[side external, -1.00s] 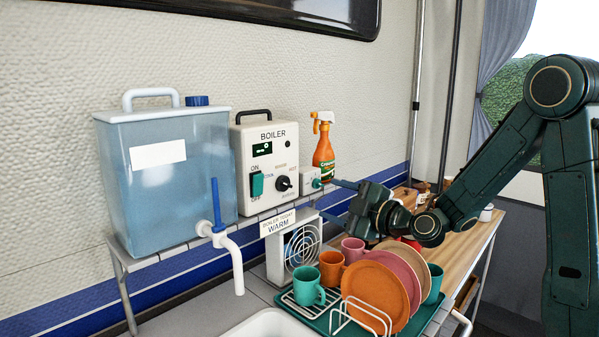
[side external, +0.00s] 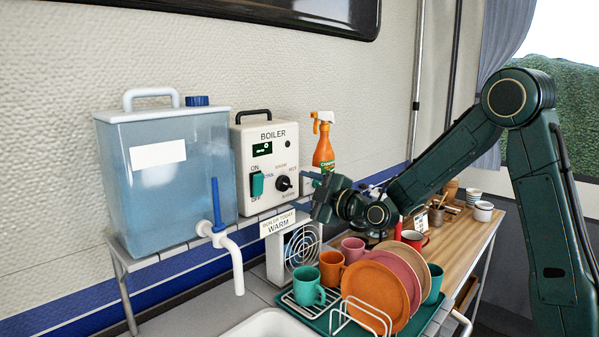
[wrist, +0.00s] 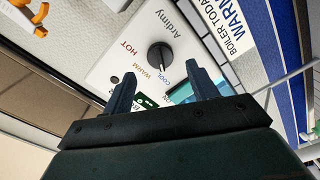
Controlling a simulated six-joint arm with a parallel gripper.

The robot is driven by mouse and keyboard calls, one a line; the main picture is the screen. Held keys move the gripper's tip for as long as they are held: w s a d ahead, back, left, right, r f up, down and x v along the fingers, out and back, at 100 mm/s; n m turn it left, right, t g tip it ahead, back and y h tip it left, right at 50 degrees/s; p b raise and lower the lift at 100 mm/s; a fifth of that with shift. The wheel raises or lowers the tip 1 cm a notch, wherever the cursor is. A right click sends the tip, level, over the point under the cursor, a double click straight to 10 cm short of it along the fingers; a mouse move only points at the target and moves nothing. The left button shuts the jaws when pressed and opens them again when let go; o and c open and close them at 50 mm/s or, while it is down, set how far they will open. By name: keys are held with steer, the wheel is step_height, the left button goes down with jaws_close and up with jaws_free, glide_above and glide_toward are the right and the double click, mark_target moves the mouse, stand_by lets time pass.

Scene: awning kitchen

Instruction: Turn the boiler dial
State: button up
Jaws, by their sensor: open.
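The white boiler (side external: 268,150) stands on the shelf, with a black dial (side external: 283,183) low on the right of its front panel. In the wrist view the dial (wrist: 160,57) sits among the labels COOL, WARM and HOT; I cannot tell where it points. My gripper (side external: 302,193) is open just right of the dial in the side view. In the wrist view my two fingers stand apart with the dial beyond the gap between their tips (wrist: 160,72); no contact is visible. A sign (side external: 279,222) under the boiler reads "BOILER TODAY WARM".
A green switch (side external: 257,184) is on the boiler's left. A blue water tank (side external: 170,185) with a tap stands left of it, and an orange spray bottle (side external: 323,150) stands behind my gripper. A dish rack with mugs and plates (side external: 377,295) is below.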

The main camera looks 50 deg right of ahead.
mark_target(288, 185)
steer(key=shift+w, duration=2.3)
steer(key=c, duration=1)
